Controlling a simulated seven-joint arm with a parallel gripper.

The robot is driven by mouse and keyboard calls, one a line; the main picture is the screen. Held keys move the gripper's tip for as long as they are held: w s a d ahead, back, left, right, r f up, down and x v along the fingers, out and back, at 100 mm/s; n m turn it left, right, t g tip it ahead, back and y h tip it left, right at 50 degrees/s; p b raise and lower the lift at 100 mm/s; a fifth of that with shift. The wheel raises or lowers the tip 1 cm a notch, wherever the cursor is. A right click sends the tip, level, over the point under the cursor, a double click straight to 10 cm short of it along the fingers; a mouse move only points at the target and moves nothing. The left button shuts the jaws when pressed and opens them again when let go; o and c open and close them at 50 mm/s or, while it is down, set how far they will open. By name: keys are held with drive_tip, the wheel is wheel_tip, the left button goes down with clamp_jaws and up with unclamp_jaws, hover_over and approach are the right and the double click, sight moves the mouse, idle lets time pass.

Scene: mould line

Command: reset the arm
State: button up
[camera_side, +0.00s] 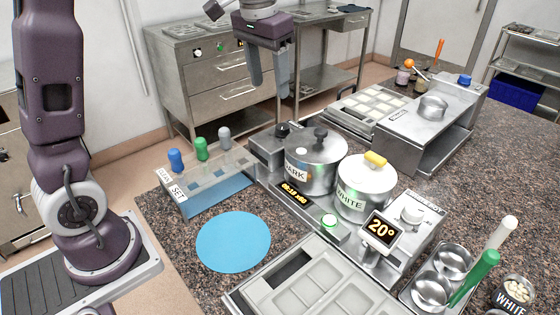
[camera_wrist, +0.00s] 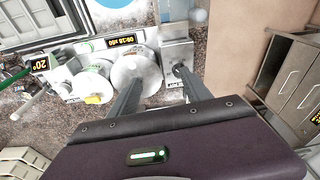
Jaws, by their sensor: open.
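My gripper (camera_side: 268,80) hangs in the air above the back left of the worktop, pointing down. Its two fingers are apart with nothing between them. No object is in my gripper.
A WHITE pot (camera_side: 363,195) with a yellow lid knob stands beside the DARK pot. A rack (camera_side: 205,180) with blue, green and grey handles stands left. A blue round mat (camera_side: 233,241) lies bare. A mould tray (camera_side: 310,290) is in front, a steel machine (camera_side: 425,120) at back right.

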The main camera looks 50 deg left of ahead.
drive_tip(key=s+d+r+t, duration=0.1)
drive_tip(key=s+d+r, duration=0.1)
drive_tip(key=s, duration=0.4)
drive_tip(key=s+d+r+t, duration=0.1)
drive_tip(key=s+d, duration=0.2)
drive_tip(key=s, duration=0.4)
drive_tip(key=s+d+f+m+t, duration=0.1)
drive_tip(key=s+f, duration=0.3)
drive_tip(key=s, duration=0.7)
drive_tip(key=shift+d+f+t, duration=0.4)
drive_tip(key=shift+d, duration=0.05)
